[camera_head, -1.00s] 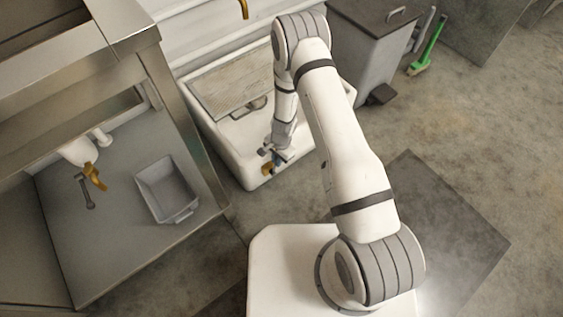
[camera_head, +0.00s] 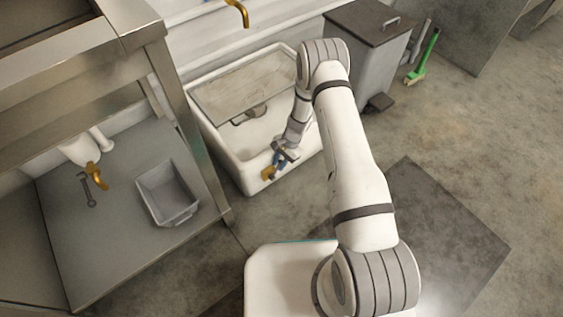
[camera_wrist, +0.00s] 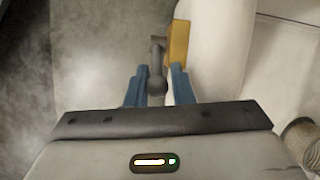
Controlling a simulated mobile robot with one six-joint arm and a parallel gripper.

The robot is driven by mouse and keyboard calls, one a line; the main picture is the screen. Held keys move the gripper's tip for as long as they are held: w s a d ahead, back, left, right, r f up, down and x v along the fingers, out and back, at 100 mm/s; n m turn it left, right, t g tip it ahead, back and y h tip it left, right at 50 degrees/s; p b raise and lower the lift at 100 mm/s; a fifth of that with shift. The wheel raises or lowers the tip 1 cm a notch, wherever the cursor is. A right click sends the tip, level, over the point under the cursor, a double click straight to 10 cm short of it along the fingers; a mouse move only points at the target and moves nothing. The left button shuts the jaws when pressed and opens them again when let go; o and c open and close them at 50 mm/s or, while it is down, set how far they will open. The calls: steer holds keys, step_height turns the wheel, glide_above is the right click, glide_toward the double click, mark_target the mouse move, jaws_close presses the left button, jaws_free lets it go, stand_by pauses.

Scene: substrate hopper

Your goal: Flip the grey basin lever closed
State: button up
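The white basin (camera_head: 240,172) stands at the upper middle of the head view, with a gold valve fitting (camera_head: 267,173) low on its front face. In the wrist view the gold fitting (camera_wrist: 178,42) sits against the white basin wall (camera_wrist: 219,45). A grey lever (camera_wrist: 157,72) with a rounded end stands out to the left of the fitting. My gripper (camera_wrist: 158,88) has its two blue fingers apart, one on each side of the lever end, with small gaps visible. In the head view my gripper (camera_head: 277,160) is at the basin's front, and the lever cannot be made out.
A metal counter (camera_head: 190,150) stands at left, with a grey tub (camera_head: 168,190), another gold fitting (camera_head: 96,176) and a dark handle (camera_head: 86,190) on its lower shelf. A lidded bin (camera_head: 366,60) and green brush (camera_head: 424,58) are behind right. The floor at right is clear.

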steer(key=shift+d, duration=0.15)
steer(key=shift+w+d+r, duration=0.1)
steer(key=shift+r, duration=0.15)
steer(key=p+v, duration=0.3)
steer(key=v, duration=0.4)
steer(key=shift+r, duration=0.1)
